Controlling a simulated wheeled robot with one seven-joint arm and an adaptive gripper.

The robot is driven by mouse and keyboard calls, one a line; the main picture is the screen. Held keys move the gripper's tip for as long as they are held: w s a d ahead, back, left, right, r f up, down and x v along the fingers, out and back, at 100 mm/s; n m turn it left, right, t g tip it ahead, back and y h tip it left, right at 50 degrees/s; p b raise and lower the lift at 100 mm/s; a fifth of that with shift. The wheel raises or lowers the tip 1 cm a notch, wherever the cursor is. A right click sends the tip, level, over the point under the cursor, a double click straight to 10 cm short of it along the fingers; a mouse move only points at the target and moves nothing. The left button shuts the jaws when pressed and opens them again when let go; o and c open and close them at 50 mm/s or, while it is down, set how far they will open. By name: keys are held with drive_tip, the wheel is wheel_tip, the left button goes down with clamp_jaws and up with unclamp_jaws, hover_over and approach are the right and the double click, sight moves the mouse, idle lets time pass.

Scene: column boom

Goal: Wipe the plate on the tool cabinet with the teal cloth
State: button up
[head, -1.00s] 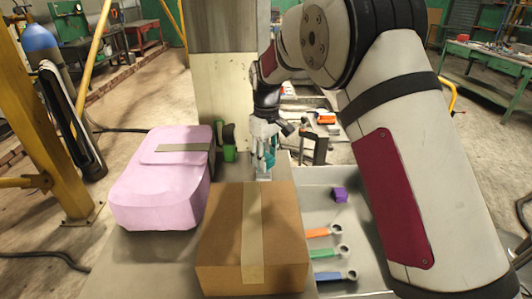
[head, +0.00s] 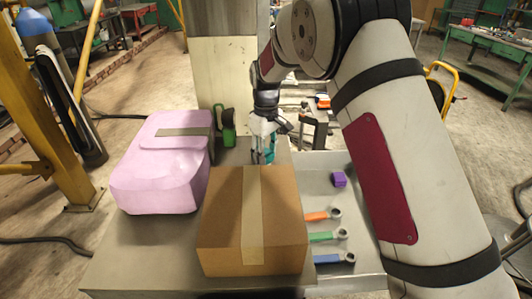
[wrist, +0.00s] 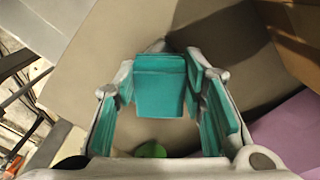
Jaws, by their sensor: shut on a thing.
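My gripper (head: 264,158) is just beyond the far edge of the cardboard box, low over the grey tool cabinet top (head: 140,255). In the wrist view, the gripper (wrist: 165,115) shows teal surfaces on several sides of its fingers. It is shut on the teal cloth (wrist: 160,92), which I take to be the middle teal panel; cloth and finger pads are hard to tell apart. I cannot make out the plate in either view. The cardboard box hides part of the cabinet top, and I cannot tell whether the cloth touches anything below.
The cardboard box (head: 222,225) stands in front of my gripper, with a pink case (head: 160,180) to the left. A green-and-black item (head: 228,127) stands behind.

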drive_tip(key=shift+f, duration=1)
idle(0.3)
drive_tip(key=shift+w+b, duration=0.1)
drive_tip(key=shift+b, duration=0.2)
drive_tip(key=shift+w+b, duration=0.55)
drive_tip(key=shift+b, duration=0.05)
drive_tip(key=shift+w+r+b, duration=0.25)
drive_tip(key=shift+w+b, duration=0.05)
drive_tip(key=shift+b, duration=0.55)
drive_tip(key=shift+w+r+b, duration=0.1)
drive_tip(key=shift+w+b, duration=0.1)
drive_tip(key=shift+b, duration=0.4)
drive_tip(key=shift+a, duration=0.1)
drive_tip(key=shift+s+r+b, duration=0.15)
drive_tip(key=shift+b, duration=0.25)
drive_tip(key=shift+s+f+p, duration=0.25)
drive_tip(key=shift+s+p, duration=0.5)
drive_tip(key=shift+s, duration=0.05)
drive_tip(key=shift+s+d+f+p, duration=0.1)
drive_tip(key=shift+s+d+p, duration=0.15)
drive_tip(key=shift+s+p, duration=0.45)
